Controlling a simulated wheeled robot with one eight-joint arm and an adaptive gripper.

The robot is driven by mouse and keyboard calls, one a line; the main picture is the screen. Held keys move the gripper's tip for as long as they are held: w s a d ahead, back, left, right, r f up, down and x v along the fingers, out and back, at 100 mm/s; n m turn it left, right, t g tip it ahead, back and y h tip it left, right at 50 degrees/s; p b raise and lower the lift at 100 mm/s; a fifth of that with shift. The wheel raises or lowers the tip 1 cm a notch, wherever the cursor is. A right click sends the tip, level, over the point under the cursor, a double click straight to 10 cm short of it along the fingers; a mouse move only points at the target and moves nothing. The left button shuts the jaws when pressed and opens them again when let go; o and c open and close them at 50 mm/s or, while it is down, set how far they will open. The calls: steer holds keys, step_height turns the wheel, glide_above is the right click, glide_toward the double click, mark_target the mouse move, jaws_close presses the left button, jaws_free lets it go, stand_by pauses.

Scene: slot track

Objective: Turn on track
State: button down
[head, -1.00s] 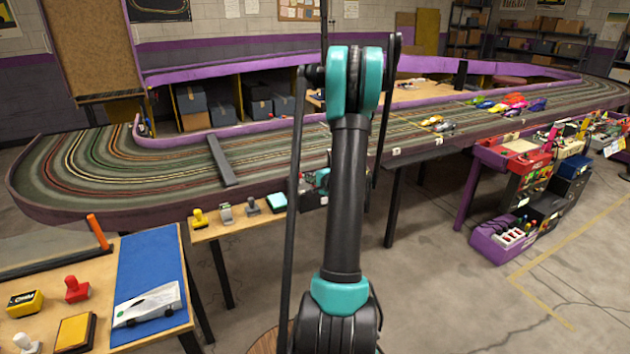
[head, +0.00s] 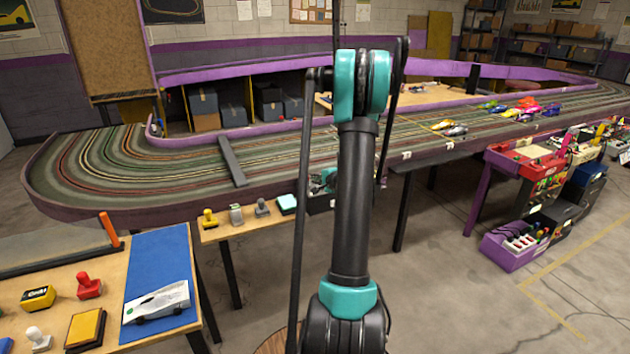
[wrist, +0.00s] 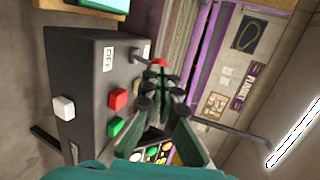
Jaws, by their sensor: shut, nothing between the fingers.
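The slot track (head: 75,208) is a large multi-lane oval with a purple border, running across the head view. In the wrist view a dark control box (wrist: 85,75) carries an "OFF" label (wrist: 108,60), a grey lever (wrist: 141,52), a red button (wrist: 118,98), a green button (wrist: 114,127) and a white button (wrist: 64,107). My gripper (wrist: 160,88) is shut and empty beside the box's button face, close to the lever. A red tip shows just beyond the fingertips. Whether they touch anything is unclear. In the head view my arm hides the gripper and most of the box.
A small wooden shelf (head: 245,229) beside the track holds stamp-like items. A table at front left bears a blue mat (head: 160,255) and a silver model car (head: 157,304). Coloured cars (head: 525,108) sit on the track. Red and black units (head: 525,165) stand at right. The floor between is clear.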

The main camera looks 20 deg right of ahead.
steer(key=shift+w+r+g, duration=0.3)
steer(key=shift+w+g, duration=0.05)
steer(key=shift+g, duration=0.15)
steer(key=shift+w+a+r+g, duration=0.1)
steer(key=shift+w+r+g, duration=0.2)
steer(key=shift+w+g, duration=0.25)
steer(key=shift+w+r+g, duration=0.25)
steer(key=shift+w+g, duration=0.1)
steer(key=shift+g, duration=0.3)
steer(key=shift+w+r+g, duration=0.15)
steer(key=shift+w+g, duration=0.4)
steer(key=shift+g, duration=0.05)
steer(key=shift+w+r+g, duration=0.15)
steer(key=shift+w+g, duration=0.35)
steer(key=shift+g, duration=0.1)
steer(key=shift+w+m+g, duration=0.3)
steer(key=shift+w+g, duration=0.45)
steer(key=shift+g, duration=0.25)
steer(key=shift+s, duration=0.1)
steer(key=shift+r, duration=0.15)
steer(key=shift+r, duration=0.65)
